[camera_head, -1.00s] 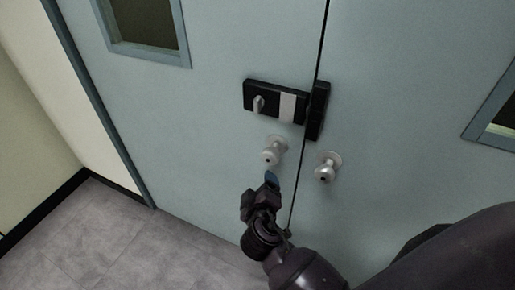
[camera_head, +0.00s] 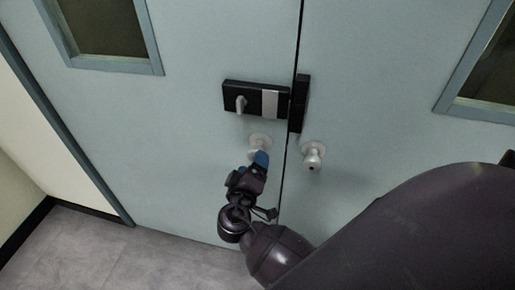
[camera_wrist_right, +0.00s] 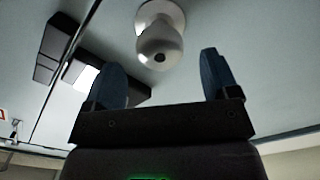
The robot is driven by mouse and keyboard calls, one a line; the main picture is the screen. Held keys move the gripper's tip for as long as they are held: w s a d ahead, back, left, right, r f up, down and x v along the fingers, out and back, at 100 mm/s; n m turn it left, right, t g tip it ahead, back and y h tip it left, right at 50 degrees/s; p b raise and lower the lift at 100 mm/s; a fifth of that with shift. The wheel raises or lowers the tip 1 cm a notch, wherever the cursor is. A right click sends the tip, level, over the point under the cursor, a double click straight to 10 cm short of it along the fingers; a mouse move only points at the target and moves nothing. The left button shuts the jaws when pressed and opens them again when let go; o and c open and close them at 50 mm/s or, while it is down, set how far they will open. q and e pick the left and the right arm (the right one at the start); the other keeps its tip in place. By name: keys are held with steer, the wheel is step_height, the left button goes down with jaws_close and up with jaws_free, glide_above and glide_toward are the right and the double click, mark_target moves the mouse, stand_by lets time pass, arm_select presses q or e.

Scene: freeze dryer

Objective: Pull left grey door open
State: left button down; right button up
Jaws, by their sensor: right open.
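The left grey door (camera_head: 180,130) stands shut against the right door, with only a thin dark seam between them. Its round silver knob (camera_head: 259,143) sits below the black lock box and is partly hidden by my right gripper (camera_head: 253,163). In the right wrist view the knob (camera_wrist_right: 160,42) is ahead of the two blue fingers, between them across the picture. My right gripper also shows there (camera_wrist_right: 165,80), open and empty, with the knob beyond its fingertips. My left gripper is in neither view.
A black lock box (camera_head: 256,99) with a silver thumb turn is above the knob. The right door (camera_head: 370,90) has its own silver knob (camera_head: 312,155) close to the right of my gripper. Grey floor (camera_head: 130,255) is clear at lower left, beside a pale wall (camera_head: 45,160).

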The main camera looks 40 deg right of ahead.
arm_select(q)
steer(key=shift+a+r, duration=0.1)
arm_select(e)
steer(key=x, duration=0.6)
steer(key=shift+w+d, duration=0.15)
steer(key=shift+d, duration=0.05)
